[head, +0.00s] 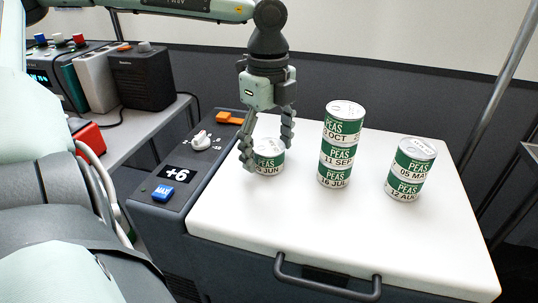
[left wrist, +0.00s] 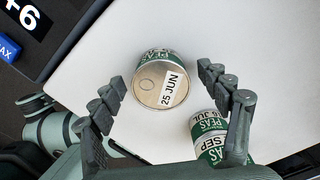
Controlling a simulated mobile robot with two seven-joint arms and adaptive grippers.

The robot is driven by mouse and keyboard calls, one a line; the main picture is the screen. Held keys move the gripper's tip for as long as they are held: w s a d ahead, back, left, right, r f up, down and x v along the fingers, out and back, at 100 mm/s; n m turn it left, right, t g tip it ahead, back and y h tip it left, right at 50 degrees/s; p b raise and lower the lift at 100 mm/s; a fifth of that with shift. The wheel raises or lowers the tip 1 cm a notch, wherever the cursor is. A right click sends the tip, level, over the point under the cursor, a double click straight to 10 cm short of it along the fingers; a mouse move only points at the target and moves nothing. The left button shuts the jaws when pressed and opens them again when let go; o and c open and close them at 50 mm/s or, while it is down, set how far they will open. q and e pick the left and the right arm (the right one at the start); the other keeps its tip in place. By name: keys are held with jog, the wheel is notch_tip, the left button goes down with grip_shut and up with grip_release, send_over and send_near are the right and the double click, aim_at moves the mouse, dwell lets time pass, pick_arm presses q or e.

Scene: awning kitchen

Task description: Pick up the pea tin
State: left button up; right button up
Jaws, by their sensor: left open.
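Several green-and-white pea tins stand on a white lid. A single tin (head: 270,158) marked 25 JUN stands at the left; its metal top shows in the left wrist view (left wrist: 150,84). A stack of three tins (head: 337,150) stands in the middle, with another stack of two tins (head: 410,170) at its right. My left gripper (head: 267,150) points down over the single tin, open, with its fingers on either side of it. In the left wrist view the fingers (left wrist: 161,82) stand apart around the tin with gaps visible. My right gripper is not in view.
The white lid (head: 300,230) belongs to a chest with a front handle (head: 327,284). Its left panel has a +6 display (head: 177,175), a blue MAX button (head: 163,192), a knob (head: 201,140) and an orange switch (head: 229,118). The lid's front is clear.

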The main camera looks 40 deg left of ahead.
pick_arm(q)
jog(key=shift+f, duration=0.1)
jog(key=c, duration=1.2)
jog(key=shift+c, duration=0.7)
